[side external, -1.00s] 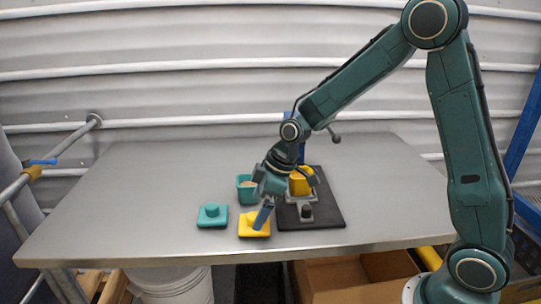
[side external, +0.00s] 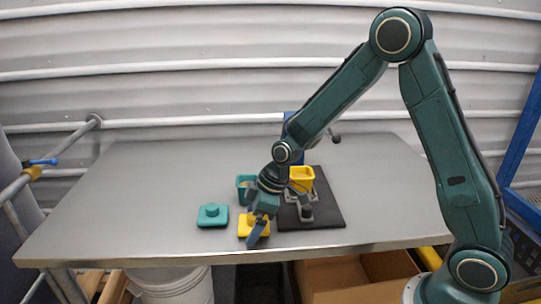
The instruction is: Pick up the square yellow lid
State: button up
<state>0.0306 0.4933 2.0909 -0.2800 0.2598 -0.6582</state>
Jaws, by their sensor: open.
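The square yellow lid (side external: 246,224) lies flat near the front edge of the table, right of a teal lid. My gripper (side external: 256,235) points down at it, with its fingers in front of the lid and hiding its middle and knob. The fingers look low, close to the lid. The jaws are open and the lid rests on the table. Whether a finger touches the lid cannot be told from this view.
A teal square lid (side external: 212,215) lies to the left. A teal container (side external: 243,186) stands behind my gripper. A yellow container (side external: 302,178) stands over a black mat (side external: 327,212) with a grey fixture. The table's left side (side external: 130,200) is clear.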

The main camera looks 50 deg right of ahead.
jog(key=shift+c, duration=0.5)
jog(key=c, duration=0.9)
jog(key=shift+c, duration=0.2)
jog(key=shift+r, duration=0.1)
notch_tip(320, 180, up, 20)
jog(key=shift+d, duration=0.1)
jog(key=d+f, duration=0.2)
jog(key=d, duration=0.7)
jog(key=s+d+f, duration=0.1)
jog(key=d, duration=0.8)
jog(key=shift+f, duration=0.4)
